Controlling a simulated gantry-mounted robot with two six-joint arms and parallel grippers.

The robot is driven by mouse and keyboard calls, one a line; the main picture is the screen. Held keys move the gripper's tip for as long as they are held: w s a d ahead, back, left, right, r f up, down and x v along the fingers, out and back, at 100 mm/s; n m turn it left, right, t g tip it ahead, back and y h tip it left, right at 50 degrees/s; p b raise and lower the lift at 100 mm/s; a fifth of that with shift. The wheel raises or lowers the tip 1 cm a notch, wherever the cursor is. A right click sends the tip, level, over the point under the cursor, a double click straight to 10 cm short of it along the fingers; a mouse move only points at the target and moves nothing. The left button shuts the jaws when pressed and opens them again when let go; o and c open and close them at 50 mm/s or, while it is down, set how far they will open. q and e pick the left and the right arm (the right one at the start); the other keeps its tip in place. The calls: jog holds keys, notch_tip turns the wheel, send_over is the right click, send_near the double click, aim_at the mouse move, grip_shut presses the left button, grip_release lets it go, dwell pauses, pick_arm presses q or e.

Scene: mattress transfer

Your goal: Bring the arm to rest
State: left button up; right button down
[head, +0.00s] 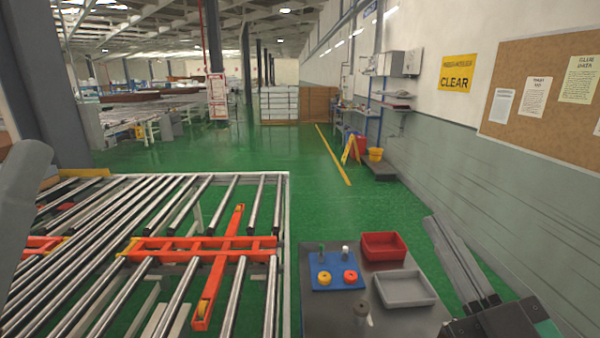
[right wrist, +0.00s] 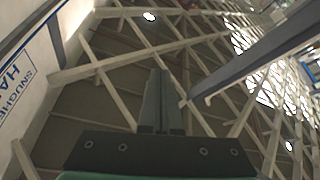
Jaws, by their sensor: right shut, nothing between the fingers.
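My right gripper (head: 437,218) is at the lower right of the head view, its fingers pointing up and away, to the right of a small dark table (head: 333,314). In the right wrist view its two fingers (right wrist: 160,74) lie together, shut with nothing between them, against the ceiling beams. Only a grey link of my left arm shows at the left edge of the head view; its gripper is out of view.
The table holds a blue board (head: 320,283) with small pieces, a red tray (head: 383,247) and a grey tray (head: 405,289). A roller conveyor (head: 287,215) with an orange frame fills the left. A wall with a cork board (head: 547,98) runs along the right.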

jog(key=s+d+r+m+t+h, duration=0.1)
jog(key=s+r+m+t+h, duration=0.35)
jog(key=s+r, duration=0.7)
notch_tip(320, 180, up, 21)
jog(key=m+y+p, duration=0.1)
jog(key=y+p, duration=0.1)
jog(key=p, duration=1.9)
jog(key=shift+w, duration=0.3)
jog(key=shift+r+m, duration=0.1)
jog(key=shift+m, duration=0.15)
